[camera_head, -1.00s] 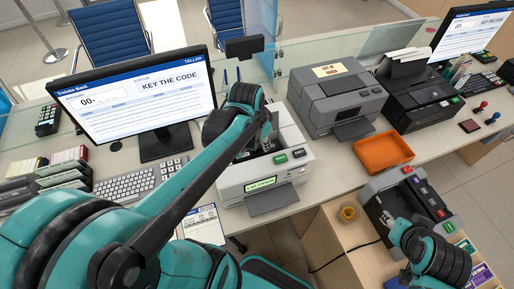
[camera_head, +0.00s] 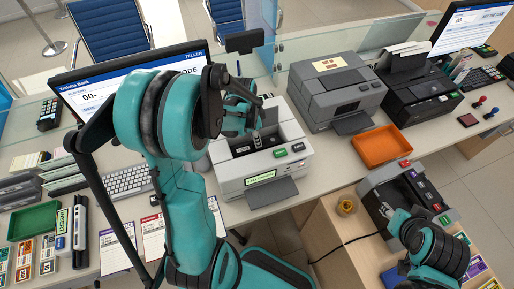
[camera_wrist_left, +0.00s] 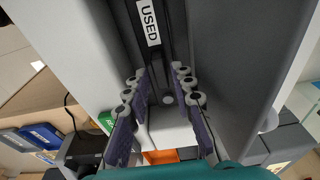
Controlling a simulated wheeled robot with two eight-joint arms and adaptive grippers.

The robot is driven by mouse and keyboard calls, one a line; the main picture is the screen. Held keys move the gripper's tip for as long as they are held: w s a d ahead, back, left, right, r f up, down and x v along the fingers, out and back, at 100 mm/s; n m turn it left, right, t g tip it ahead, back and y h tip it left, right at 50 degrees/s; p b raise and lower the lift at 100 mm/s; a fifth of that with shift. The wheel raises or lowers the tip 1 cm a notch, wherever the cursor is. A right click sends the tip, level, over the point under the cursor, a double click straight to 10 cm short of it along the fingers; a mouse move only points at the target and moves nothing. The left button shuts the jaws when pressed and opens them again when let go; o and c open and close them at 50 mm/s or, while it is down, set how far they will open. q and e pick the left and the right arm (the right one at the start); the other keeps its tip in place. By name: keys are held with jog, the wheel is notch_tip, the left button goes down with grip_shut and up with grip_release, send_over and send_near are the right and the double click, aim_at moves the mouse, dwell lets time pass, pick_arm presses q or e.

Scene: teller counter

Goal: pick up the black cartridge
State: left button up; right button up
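The black cartridge (camera_wrist_left: 176,30) shows in the left wrist view, with a white USED label, inside the dark bay of the open grey printer (camera_head: 232,180). In the head view the printer has a lit green display, and my left gripper hides much of its bay. My left gripper (camera_head: 257,142) points down into that bay.
An orange tray (camera_head: 382,147) lies right of the printer. A larger grey machine (camera_head: 337,90) stands behind. A green tray (camera_head: 34,221) is at left.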

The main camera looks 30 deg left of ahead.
pick_arm(q)
jog(key=shift+w+d+f, duration=0.1)
jog(key=shift+w+f, duration=0.05)
jog(key=shift+f, duration=0.6)
jog(key=shift+r, duration=0.1)
grip_shut()
